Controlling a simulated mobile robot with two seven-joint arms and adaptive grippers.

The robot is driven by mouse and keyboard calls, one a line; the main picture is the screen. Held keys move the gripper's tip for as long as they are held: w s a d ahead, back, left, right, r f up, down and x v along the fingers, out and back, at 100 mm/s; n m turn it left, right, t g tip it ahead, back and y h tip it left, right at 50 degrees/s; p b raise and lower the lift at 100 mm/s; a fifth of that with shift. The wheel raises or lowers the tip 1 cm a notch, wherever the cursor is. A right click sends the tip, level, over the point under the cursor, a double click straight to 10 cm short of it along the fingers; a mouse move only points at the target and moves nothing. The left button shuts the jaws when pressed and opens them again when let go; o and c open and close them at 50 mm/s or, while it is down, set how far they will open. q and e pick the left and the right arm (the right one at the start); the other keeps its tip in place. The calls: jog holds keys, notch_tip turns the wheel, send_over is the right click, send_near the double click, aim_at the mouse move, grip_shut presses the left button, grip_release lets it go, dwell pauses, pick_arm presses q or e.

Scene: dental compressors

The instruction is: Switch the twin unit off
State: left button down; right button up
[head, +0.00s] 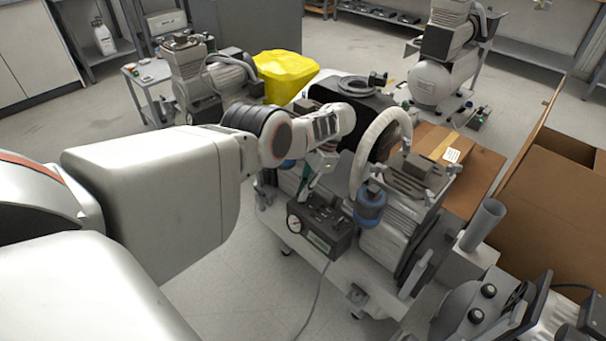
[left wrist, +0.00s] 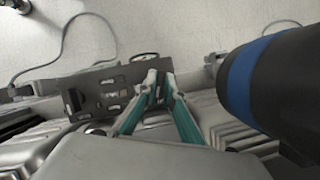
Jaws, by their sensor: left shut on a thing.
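The twin unit (head: 388,240) is a grey ribbed compressor on a pale wheeled base, with a thick pale hose and a blue-banded cylinder. A dark control box (head: 328,238) with a round gauge (head: 294,224) sits on its near side. My left gripper (head: 311,191) reaches down to the top of this box. In the left wrist view the box's slotted panel (left wrist: 104,95) lies behind the teal-lined fingers (left wrist: 161,84). Their tips come together at the panel, shut on a small part there. The tips hide most of that part. My right gripper is not in view.
A cardboard box (head: 456,165) stands behind the unit, and a larger open carton (head: 555,190) is at the right. A yellow bag (head: 284,74) and another compressor (head: 205,78) are behind my arm. A cable runs down to open floor (head: 240,290) at the front.

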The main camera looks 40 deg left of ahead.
pick_arm(q)
jog(key=shift+d+f, duration=0.1)
jog(key=shift+f, duration=0.1)
jog(key=c, duration=2.1)
grip_release()
jog(key=shift+c, duration=0.2)
jog(key=shift+r, duration=0.15)
jog(key=v, duration=0.7)
jog(key=shift+r, duration=0.2)
